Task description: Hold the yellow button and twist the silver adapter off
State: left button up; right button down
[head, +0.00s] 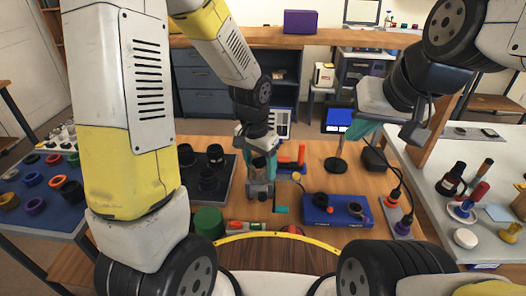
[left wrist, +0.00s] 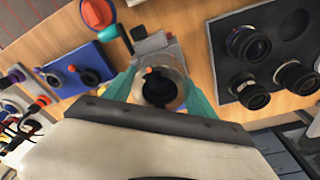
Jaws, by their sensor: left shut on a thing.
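My left gripper (head: 260,170) reaches down over a grey holder (head: 260,190) near the table's middle. In the left wrist view its teal fingers (left wrist: 160,90) are on either side of a silver ring, which I take for the silver adapter (left wrist: 178,72). The ring has a dark round centre and a small orange mark. The fingers are shut on it. A small yellow knob (head: 296,177), possibly the yellow button, shows just right of the holder. My right gripper (head: 385,126) hangs above the table's right side, away from the holder; its opening is unclear.
A dark tray (head: 223,192) with several black lenses is left of the holder. A blue box (head: 336,212) with an orange knob is to the right. A green cylinder (head: 209,222) stands in front left. A small screen on a stand (head: 338,121) and an orange-red piece (head: 300,154) are behind.

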aim_at(258, 167)
pick_arm(q)
jog(key=o, duration=1.5)
jog(key=shift+s+a+r, duration=0.1)
jog(key=shift+s+r, duration=0.05)
jog(key=shift+r, duration=1.15)
jog(key=shift+s+a+r, duration=0.1)
jog(key=shift+r, duration=1.2)
jog(key=shift+s+a+r, duration=0.1)
jog(key=shift+s+r, duration=0.05)
jog(key=shift+r, duration=1.15)
